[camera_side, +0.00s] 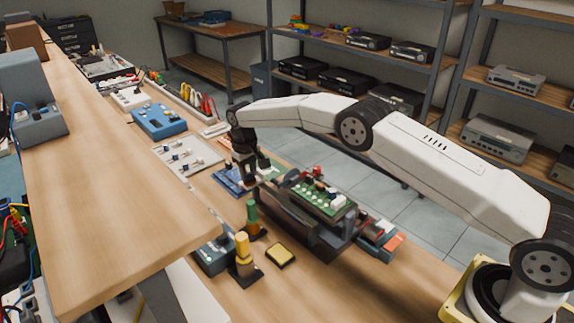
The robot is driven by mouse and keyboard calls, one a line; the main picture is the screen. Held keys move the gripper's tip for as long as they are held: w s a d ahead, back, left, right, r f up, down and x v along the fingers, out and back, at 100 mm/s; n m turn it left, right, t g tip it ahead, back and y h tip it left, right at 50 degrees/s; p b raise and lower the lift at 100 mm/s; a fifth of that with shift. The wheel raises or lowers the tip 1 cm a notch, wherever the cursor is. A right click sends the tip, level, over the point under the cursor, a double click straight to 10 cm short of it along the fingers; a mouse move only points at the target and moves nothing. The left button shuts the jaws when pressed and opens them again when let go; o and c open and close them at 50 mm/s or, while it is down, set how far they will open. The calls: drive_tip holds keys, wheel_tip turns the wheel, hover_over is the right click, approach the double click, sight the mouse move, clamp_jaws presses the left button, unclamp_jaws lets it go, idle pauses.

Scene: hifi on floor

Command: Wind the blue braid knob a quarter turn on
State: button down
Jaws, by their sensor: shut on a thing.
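My gripper (249,177), black, points down at the left end of a dark bench fixture (300,215), beside a blue board (229,181). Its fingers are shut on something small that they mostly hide. I cannot make out the blue braid knob clearly, nor how far it is turned. A green circuit board (318,194) with red and white parts lies on top of the dark fixture, to the right of the gripper.
A green-topped post (252,216), a yellow post (243,249) and a small yellow-topped box (281,256) stand in front. A grey panel with knobs (187,156) and a blue box (159,121) lie behind. A raised wooden shelf (105,190) runs along the left. The front right bench is bare.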

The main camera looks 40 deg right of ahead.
drive_tip(key=shift+m, duration=1.1)
drive_tip(key=shift+c, duration=2.1)
unclamp_jaws()
drive_tip(key=shift+n, duration=0.3)
